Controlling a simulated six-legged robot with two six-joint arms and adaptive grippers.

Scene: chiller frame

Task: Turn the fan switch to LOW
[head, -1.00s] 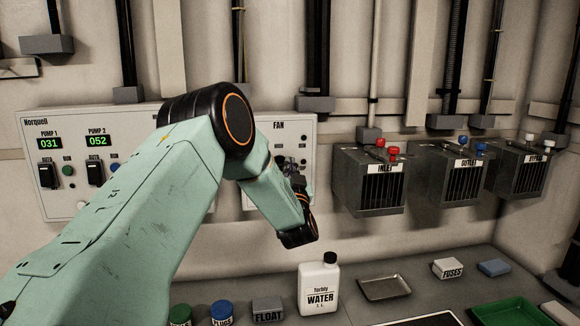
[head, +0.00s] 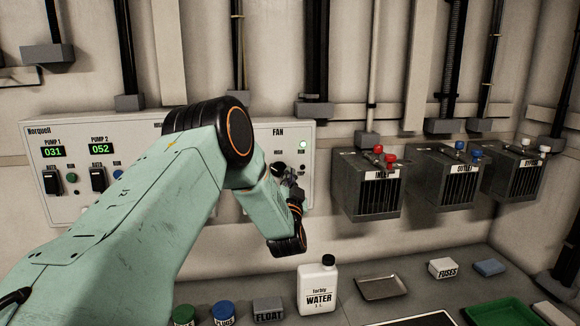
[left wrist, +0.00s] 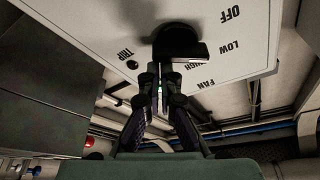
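The fan switch (left wrist: 180,45) is a black knob on the white panel, large in the left wrist view, where the panel looks upside down. The labels OFF, LOW, HIGH, FAN and TRIP surround it, HIGH partly covered. My left gripper (left wrist: 161,74) has its fingertips close together, with a narrow gap between them, just short of or at the knob; contact cannot be made out. In the head view my left gripper (head: 291,186) is in front of the fan panel (head: 306,170), mostly hiding the switch. My right gripper is not in view.
The pump panel (head: 40,205) is left, behind my arm. Grey INLET (head: 368,195) and OUTLET (head: 443,185) boxes hang right of the fan panel. Below stand a water bottle (head: 318,292), a metal tray (head: 381,288) and a FLOAT box (head: 268,308).

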